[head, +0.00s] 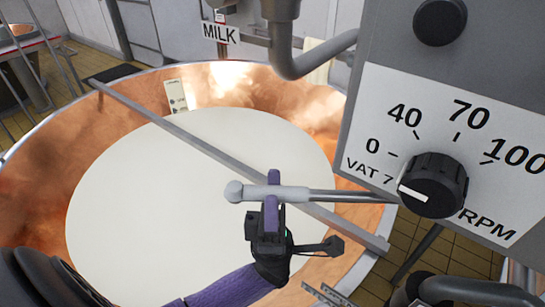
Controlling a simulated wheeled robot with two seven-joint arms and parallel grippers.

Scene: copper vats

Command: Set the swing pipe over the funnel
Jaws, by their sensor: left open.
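A grey bent pipe (300,58) hangs beside the MILK sign, above the far right rim of the vat; it looks like the swing pipe. A pale round-ended handle (247,191) on a thin metal rod reaches left over the vat from under the control box. I cannot tell whether it belongs to the pipe. My left gripper (271,193) is open at this handle, its purple fingers showing above and below it. Whether they touch it is unclear. I see no funnel. My right gripper is not in view.
A copper vat (50,190) full of white liquid (150,210) fills the left and middle. A flat metal bar (180,135) crosses it. A grey control box (400,45) with an RPM dial (433,185) blocks the right. A tiled floor (458,258) shows below it.

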